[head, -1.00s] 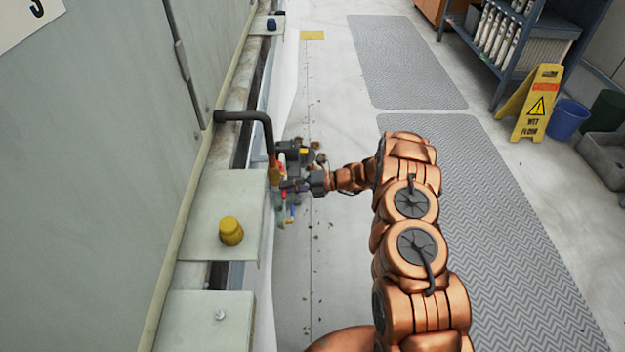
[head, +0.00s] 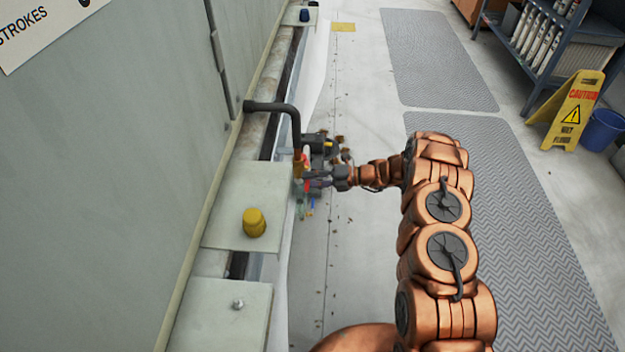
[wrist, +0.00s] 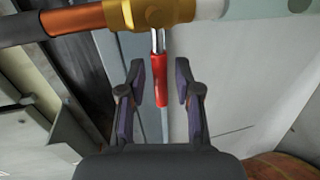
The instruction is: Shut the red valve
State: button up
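My gripper (wrist: 162,88) is open, with one dark finger on each side of the red grip. A gap shows between the grip and each finger. In the head view my gripper (head: 316,182) is at the pipe beside the cabinet wall, and the red lever is small and partly hidden there.
A black bent pipe (head: 275,107) comes out of the cabinet wall (head: 120,150) above the valve. A yellow cap (head: 254,223) sits on a ledge nearer me. A wet floor sign (head: 570,112), a blue bucket (head: 602,130) and a shelf stand at right. The grey mats are clear.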

jog(key=shift+o, duration=0.2)
jog(key=v, duration=1.2)
dwell(0.4)
